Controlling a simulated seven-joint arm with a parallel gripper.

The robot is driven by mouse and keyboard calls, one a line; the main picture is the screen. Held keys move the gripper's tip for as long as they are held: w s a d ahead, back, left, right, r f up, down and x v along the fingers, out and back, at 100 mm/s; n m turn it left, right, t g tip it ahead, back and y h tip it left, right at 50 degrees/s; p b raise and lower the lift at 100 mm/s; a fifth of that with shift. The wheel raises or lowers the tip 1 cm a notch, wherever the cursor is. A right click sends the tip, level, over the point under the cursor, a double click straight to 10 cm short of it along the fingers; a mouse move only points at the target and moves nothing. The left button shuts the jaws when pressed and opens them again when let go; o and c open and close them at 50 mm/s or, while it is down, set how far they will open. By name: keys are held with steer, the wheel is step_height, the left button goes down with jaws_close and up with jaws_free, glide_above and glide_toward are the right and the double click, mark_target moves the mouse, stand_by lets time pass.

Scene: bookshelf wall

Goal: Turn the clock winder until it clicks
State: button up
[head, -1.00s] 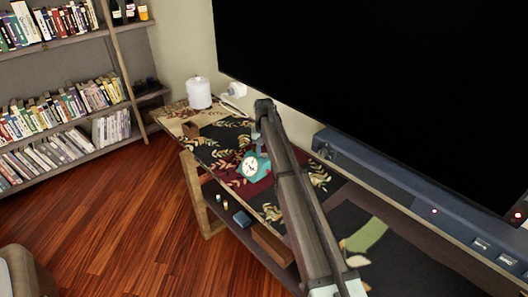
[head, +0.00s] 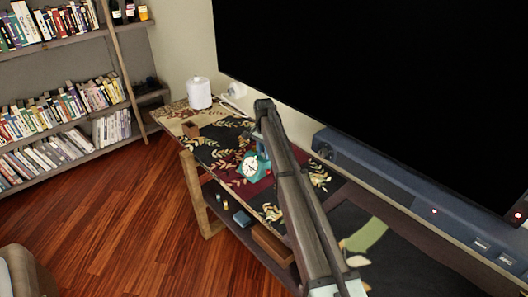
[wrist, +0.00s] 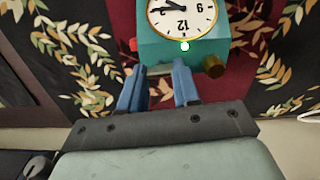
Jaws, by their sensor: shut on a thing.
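The clock (head: 251,167) is teal with a white face and stands on the patterned cloth, left of my arm in the head view. In the wrist view the clock (wrist: 160,52) shows upside down, with a green light on its edge. A red knob (wrist: 133,44) is on its left side and a brass knob (wrist: 214,66) on its right. My gripper (wrist: 160,73) has its blue fingertips at the near edge of the clock and is shut on it, the fingers some way apart.
A long shelf unit (head: 212,222) carries the cloth under a large black screen (head: 390,85). A bookshelf (head: 60,100) is at the left.

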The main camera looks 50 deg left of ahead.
steer(key=shift+m, duration=0.3)
steer(key=o, duration=1.1)
steer(key=shift+c, duration=0.2)
steer(key=shift+r, duration=0.1)
step_height(320, 180, up, 14)
